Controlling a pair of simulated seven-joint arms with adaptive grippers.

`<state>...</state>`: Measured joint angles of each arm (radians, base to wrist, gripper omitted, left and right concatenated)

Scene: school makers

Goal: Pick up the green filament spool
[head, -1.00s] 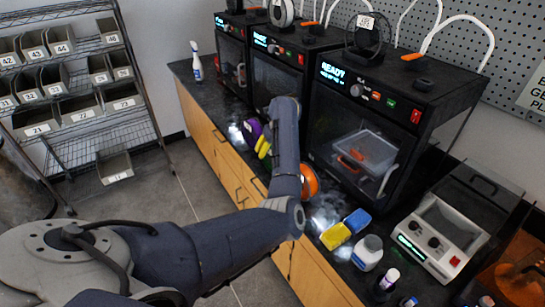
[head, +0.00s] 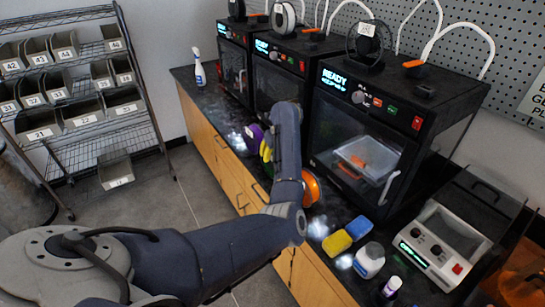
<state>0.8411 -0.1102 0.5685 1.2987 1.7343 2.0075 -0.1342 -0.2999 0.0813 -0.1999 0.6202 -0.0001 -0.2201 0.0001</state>
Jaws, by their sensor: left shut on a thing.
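My left arm reaches in from the left, bends at the elbow, and its forearm crosses in front of the counter. My left gripper (head: 270,147) is mostly hidden behind its own wrist, and its fingertips do not show clearly. A yellow-green rounded thing, which looks like the green filament spool (head: 265,151), shows just left of the wrist; the gripper is shut on it. The rest of the spool is hidden by my arm. I cannot tell whether it is clear of the counter. My right gripper is not in view.
A purple spool (head: 253,132) is close left of the green one, and an orange spool (head: 312,188) is right of my forearm. Black printers (head: 362,147) line the counter's back. A yellow-and-blue block (head: 337,243), a white jar (head: 369,260) and a spray bottle (head: 199,70) stand on the counter.

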